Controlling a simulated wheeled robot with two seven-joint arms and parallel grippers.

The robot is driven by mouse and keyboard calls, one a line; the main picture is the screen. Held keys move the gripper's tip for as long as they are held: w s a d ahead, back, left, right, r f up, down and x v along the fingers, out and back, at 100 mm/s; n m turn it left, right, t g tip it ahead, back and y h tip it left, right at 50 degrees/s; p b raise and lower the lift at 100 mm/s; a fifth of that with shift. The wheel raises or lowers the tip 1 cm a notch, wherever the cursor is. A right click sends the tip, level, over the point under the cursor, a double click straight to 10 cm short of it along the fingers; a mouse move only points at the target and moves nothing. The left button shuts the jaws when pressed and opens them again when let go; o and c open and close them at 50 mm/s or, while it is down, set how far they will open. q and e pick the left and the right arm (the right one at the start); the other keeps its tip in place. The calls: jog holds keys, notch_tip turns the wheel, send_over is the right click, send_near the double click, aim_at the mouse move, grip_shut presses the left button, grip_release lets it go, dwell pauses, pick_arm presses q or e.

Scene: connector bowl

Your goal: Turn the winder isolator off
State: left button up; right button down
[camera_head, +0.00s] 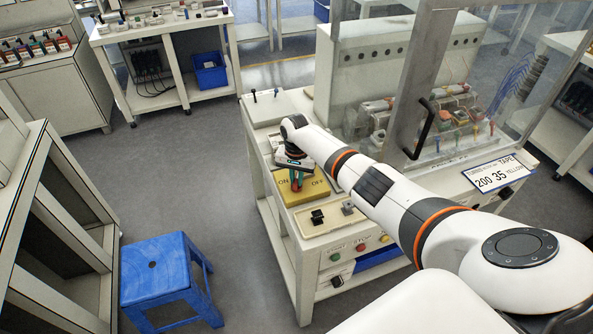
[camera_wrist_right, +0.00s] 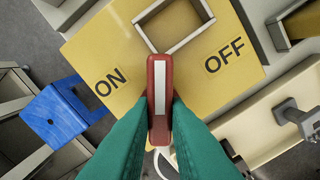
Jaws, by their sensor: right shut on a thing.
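The winder isolator is a yellow box (camera_head: 308,192) on the machine's front bench, with black ON and OFF lettering. In the right wrist view its yellow face (camera_wrist_right: 120,50) fills the upper middle, with ON at left and OFF at right. A red-brown handle (camera_wrist_right: 159,85) with a pale strip lies between the two words. My right gripper (camera_head: 296,180) reaches down over the box. Its green fingers (camera_wrist_right: 160,110) are shut on the handle, one on each side. The handle's base is partly hidden by the fingers. My left gripper is not in view.
A pale square frame (camera_wrist_right: 175,25) stands on the yellow face beside the handle. A black switch (camera_head: 317,217) and START and STOP buttons (camera_head: 360,247) are below the box. A clear guard with a black handle (camera_head: 423,128) stands behind my arm. A blue stool (camera_head: 158,268) is on the floor at left.

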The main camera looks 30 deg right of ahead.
aim_at(297, 179)
jog(key=m+p, duration=0.1)
jog(key=m, duration=0.2)
jog(key=shift+r+p, duration=0.2)
jog(key=shift+p, duration=0.1)
jog(key=m+p, duration=0.1)
jog(key=m, duration=0.1)
jog(key=shift+m, duration=0.3)
jog(key=m+p, duration=0.1)
jog(key=m, duration=0.4)
jog(key=shift+f, duration=0.15)
jog(key=c, duration=1.4)
grip_release()
jog(key=shift+r+p, duration=0.5)
jog(key=shift+p, duration=0.05)
notch_tip(297, 179, up, 4)
jog(key=shift+d+r+p, duration=0.1)
jog(key=shift+r+p, duration=0.15)
jog(key=shift+p, duration=0.7)
notch_tip(297, 179, up, 6)
jog(key=shift+r+b, duration=0.25)
jog(key=shift+b, duration=0.05)
